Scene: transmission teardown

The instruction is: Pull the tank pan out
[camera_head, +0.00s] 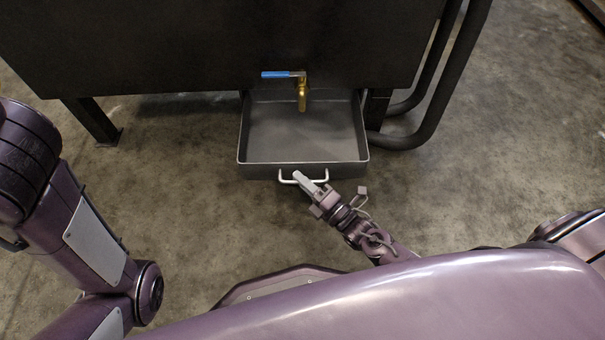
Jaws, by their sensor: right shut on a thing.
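A grey rectangular tank pan (303,169) sits on the floor, its front part out from under the dark tank (210,45) and its back edge beneath the tank. It looks empty. A pale metal handle (288,181) is fixed to the middle of its front wall. My right gripper (301,177) is shut on the handle, coming from the lower right. The left arm shows at the left edge, but its gripper is out of view.
A brass tap (302,94) with a blue lever (276,75) juts from the tank above the pan. A tank leg (95,120) stands at left and dark bent pipes (425,118) run at right. The concrete floor (190,200) in front is clear.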

